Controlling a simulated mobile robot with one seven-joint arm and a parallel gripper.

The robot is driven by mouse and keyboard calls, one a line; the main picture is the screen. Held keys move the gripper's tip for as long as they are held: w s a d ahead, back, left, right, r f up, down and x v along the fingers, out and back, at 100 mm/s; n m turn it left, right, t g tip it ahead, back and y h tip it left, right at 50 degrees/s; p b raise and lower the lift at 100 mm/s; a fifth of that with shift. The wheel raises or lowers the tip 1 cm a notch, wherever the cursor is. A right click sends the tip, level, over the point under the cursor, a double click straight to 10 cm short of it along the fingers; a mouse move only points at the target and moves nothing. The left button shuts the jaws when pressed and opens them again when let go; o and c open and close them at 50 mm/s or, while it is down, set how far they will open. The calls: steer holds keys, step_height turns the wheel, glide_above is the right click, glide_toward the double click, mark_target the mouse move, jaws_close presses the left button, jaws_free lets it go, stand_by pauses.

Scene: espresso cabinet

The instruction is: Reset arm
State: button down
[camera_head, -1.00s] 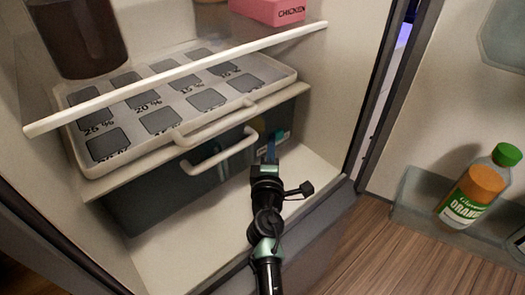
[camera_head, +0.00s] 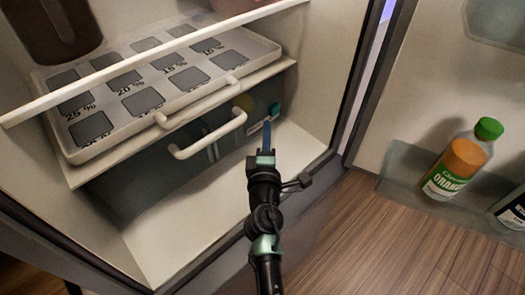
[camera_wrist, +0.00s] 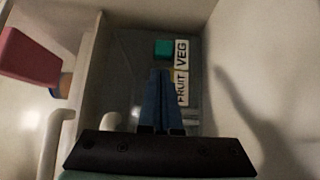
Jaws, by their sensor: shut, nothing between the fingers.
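My gripper (camera_head: 266,140) is shut and empty, its blue fingers together. It reaches into the lower part of an open fridge, to the right of the lower drawer's white handle (camera_head: 208,135). In the wrist view my gripper (camera_wrist: 161,75) points toward the dark drawer front, which bears a "FRUIT VEG" label (camera_wrist: 182,72). I cannot tell whether the fingertips touch anything there.
A shallow white tray (camera_head: 66,150) with percent-marked dark squares sits above the drawer, under a shelf (camera_head: 150,62). The right fridge wall stands close to my arm. The open door at right holds an orange juice bottle (camera_head: 458,165). A pink box (camera_wrist: 30,55) shows in the wrist view.

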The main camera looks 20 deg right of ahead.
steer(key=v, duration=0.7)
steer(key=shift+s+a, duration=0.15)
steer(key=shift+a, duration=0.3)
